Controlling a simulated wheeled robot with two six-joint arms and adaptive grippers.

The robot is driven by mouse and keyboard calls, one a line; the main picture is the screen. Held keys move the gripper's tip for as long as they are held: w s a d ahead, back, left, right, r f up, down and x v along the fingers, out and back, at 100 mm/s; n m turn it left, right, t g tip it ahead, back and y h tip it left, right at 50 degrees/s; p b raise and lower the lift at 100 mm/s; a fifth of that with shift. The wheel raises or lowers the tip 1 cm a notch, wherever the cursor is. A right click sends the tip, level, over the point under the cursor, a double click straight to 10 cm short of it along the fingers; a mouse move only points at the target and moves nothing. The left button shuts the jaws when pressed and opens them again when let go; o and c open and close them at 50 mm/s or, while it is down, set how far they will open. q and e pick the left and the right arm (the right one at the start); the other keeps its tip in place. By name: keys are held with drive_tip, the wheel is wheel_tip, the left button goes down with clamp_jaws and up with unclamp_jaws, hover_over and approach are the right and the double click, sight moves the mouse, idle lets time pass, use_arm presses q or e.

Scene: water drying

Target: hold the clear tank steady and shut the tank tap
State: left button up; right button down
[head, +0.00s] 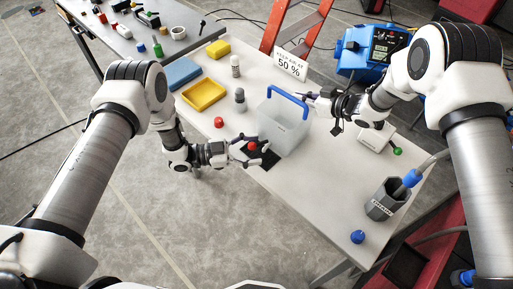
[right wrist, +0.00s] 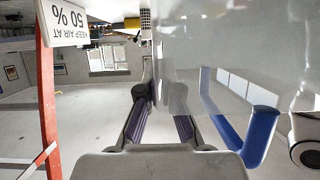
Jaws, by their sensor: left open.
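The clear tank (head: 281,130), with a blue handle (head: 287,93), stands on the white table in the head view. Its clear wall fills the upper right of the right wrist view (right wrist: 225,60), with the blue handle (right wrist: 262,135) below it. The red tap (head: 252,146) is low on the tank's left side. My left gripper (head: 262,152) is open at the tap, its dark fingers close around it; contact cannot be told. My right gripper (head: 309,97) is open beside the tank's upper right edge near the handle. Its fingers (right wrist: 160,112) show a gap, one partly behind clear wall.
A grey drain container (head: 381,203) with a blue nozzle, a blue knob (head: 357,237) and a white box (head: 374,139) with a green knob stand right. A yellow tray (head: 204,94), grey bottle (head: 240,100) and red cap (head: 219,122) lie left. A 50 % sign (head: 290,66) stands behind.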

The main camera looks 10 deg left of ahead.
use_arm(q)
drive_tip(key=v, duration=1.1)
drive_tip(key=c, duration=0.3)
drive_tip(key=w+d+n+t, duration=0.1)
drive_tip(key=d, duration=0.2)
drive_tip(key=w+d+n+t+y, duration=0.1)
drive_tip(key=d, duration=0.2)
drive_tip(key=w+d+t, duration=0.2)
drive_tip(key=d, duration=0.2)
drive_tip(key=shift+d+r+n+y, duration=0.1)
drive_tip(key=shift+r+n+y, duration=0.05)
drive_tip(key=shift+n+y, duration=0.25)
clamp_jaws()
